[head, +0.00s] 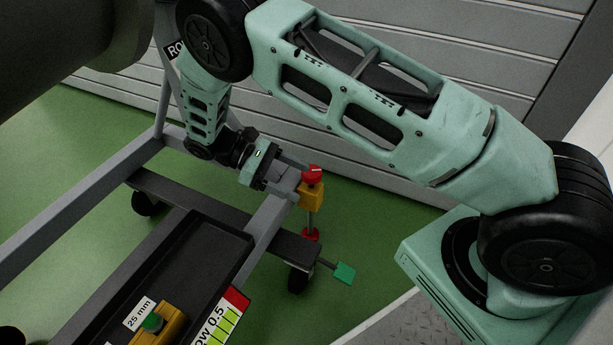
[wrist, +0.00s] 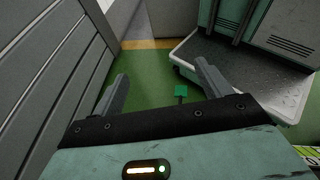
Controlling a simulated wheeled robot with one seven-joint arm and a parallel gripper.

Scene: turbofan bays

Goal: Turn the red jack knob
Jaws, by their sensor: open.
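The red jack knob (head: 312,175) sits on top of a yellow block (head: 311,194) at the corner of a grey wheeled frame in the head view. A thin post runs down from the block to a lower red part (head: 310,235). My gripper (head: 284,172) is just left of the knob in the head view; its fingers are hard to make out there against the grey frame. In the wrist view my gripper (wrist: 163,86) is open, with nothing between its fingers. The knob does not show in the wrist view.
A green pedal (head: 345,272) sticks out low by a caster; it also shows in the wrist view (wrist: 181,91). The frame's grey rail (head: 271,222) runs below my gripper. A dark tray (head: 185,262) holds a yellow box with a green button. A slatted wall stands behind.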

